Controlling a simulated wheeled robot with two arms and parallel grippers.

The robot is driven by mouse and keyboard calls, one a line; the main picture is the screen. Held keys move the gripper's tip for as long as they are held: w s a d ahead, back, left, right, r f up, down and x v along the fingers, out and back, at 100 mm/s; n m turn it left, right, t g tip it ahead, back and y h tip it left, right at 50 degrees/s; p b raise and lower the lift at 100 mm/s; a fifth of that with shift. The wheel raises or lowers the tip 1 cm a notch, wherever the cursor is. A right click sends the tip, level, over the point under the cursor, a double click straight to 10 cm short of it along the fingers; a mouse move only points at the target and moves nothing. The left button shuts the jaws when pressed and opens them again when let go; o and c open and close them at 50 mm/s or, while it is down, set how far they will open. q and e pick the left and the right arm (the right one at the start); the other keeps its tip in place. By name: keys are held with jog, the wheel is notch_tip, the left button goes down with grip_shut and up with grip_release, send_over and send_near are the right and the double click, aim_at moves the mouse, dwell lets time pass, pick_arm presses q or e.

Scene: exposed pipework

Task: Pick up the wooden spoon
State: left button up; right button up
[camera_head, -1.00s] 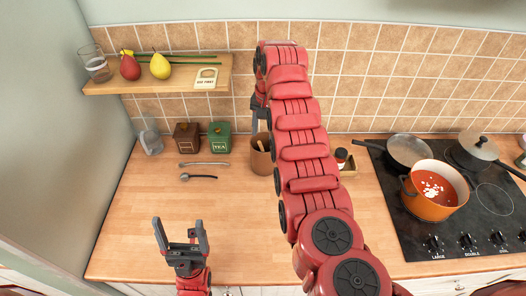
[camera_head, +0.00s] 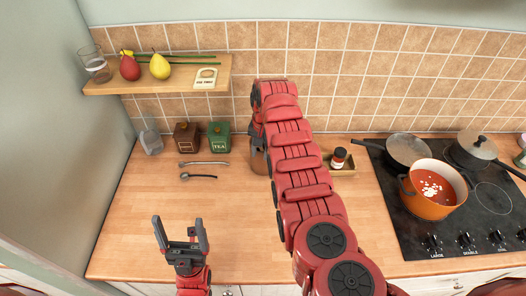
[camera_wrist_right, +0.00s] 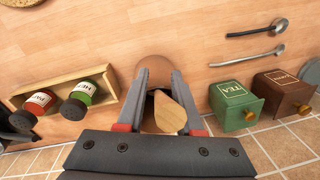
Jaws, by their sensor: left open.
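The wooden spoon (camera_wrist_right: 170,114) stands head up in a brown crock (camera_wrist_right: 154,69) in the right wrist view. In the head view the crock (camera_head: 259,162) is mostly hidden behind my right arm and the spoon is hidden. My right gripper (camera_wrist_right: 164,77) is open over the crock, its two fingers on either side of the spoon's head. The spoon's head appears close to one finger; I cannot tell whether they touch. In the head view my left gripper (camera_head: 181,222) is open and empty above the counter's front left.
A green tea tin (camera_head: 219,137) and a brown tin (camera_head: 187,137) stand left of the crock. Two metal utensils (camera_head: 199,177) lie before them. A spice tray (camera_head: 343,171) is to the right, then a hob with an orange pot (camera_head: 432,207). A shelf (camera_head: 125,88) hangs above.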

grip_shut()
dwell(0.3)
